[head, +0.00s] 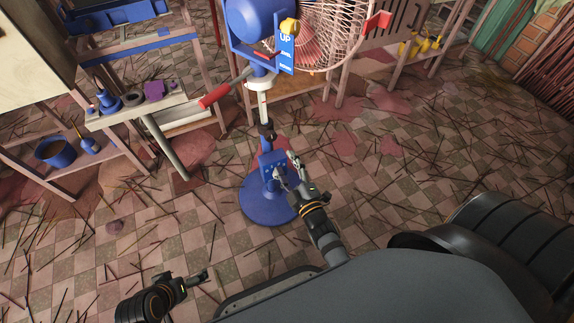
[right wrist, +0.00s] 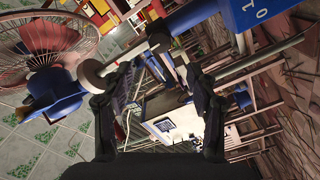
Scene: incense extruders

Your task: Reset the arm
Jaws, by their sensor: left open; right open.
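My right gripper (head: 287,167) is open, in front of the blue control box on the stand of a pedestal fan. In the right wrist view its two fingers (right wrist: 160,85) are spread wide with nothing held between them. The fan's blue control box (head: 271,164) sits low on the pole, above a round blue base (head: 266,204). In the head view the right gripper overlaps the box's right edge; I cannot tell whether they touch. My left gripper (head: 196,280) is open and empty at the lower left, over the floor.
The fan's wire cage (head: 325,35) and blue motor (head: 258,20) stand above the pole. A red-handled lever (head: 216,96) sticks out left. A wooden bench (head: 135,114) with small parts stands left. Thin sticks litter the tiled floor; the space right of the fan is open.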

